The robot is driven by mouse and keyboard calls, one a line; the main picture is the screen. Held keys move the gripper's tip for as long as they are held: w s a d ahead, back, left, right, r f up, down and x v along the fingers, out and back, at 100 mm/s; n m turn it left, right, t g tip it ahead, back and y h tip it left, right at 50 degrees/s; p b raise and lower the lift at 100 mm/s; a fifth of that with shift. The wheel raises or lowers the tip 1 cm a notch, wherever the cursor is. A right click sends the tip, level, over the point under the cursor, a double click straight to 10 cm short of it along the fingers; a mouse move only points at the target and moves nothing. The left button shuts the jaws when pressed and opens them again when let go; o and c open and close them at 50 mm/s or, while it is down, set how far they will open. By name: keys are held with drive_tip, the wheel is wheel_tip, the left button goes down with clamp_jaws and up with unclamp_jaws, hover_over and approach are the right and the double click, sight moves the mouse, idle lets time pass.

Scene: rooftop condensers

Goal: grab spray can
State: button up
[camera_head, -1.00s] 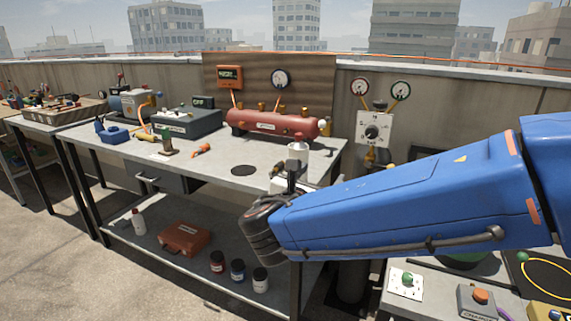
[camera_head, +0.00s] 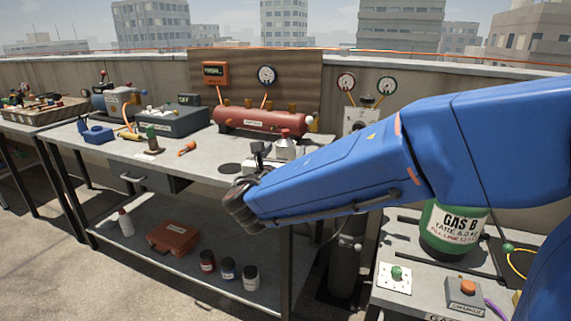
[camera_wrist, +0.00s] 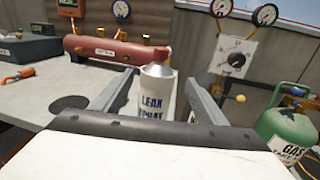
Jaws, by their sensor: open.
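The spray can (camera_wrist: 157,92) is a white can with a grey shoulder and a red cap, marked "LEAK SPRAY" in the wrist view. It stands upright on the workbench. In the head view its top and red cap (camera_head: 285,145) show above my blue arm, and its lower part is hidden. My gripper (camera_wrist: 160,88) is open, with one finger on each side of the can. I cannot tell whether either finger touches it. In the head view my gripper (camera_head: 262,160) is mostly hidden by my wrist.
A red cylindrical tank (camera_head: 262,121) lies behind the can on the bench (camera_head: 205,157). An orange-handled tool (camera_head: 187,148) lies to the left. A green gas cylinder (camera_head: 450,230) stands at the right. A red toolbox (camera_head: 172,238) and several jars are on the lower shelf.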

drive_tip(key=shift+w+d+f, duration=0.1)
drive_tip(key=shift+w+d, duration=0.05)
drive_tip(key=shift+w, duration=1.1)
drive_tip(key=shift+w+d+f, duration=0.1)
drive_tip(key=shift+w+d, duration=0.1)
drive_tip(key=shift+w, duration=1.1)
drive_tip(key=shift+w+d, duration=0.15)
drive_tip(key=shift+w, duration=1.1)
drive_tip(key=c, duration=1.4)
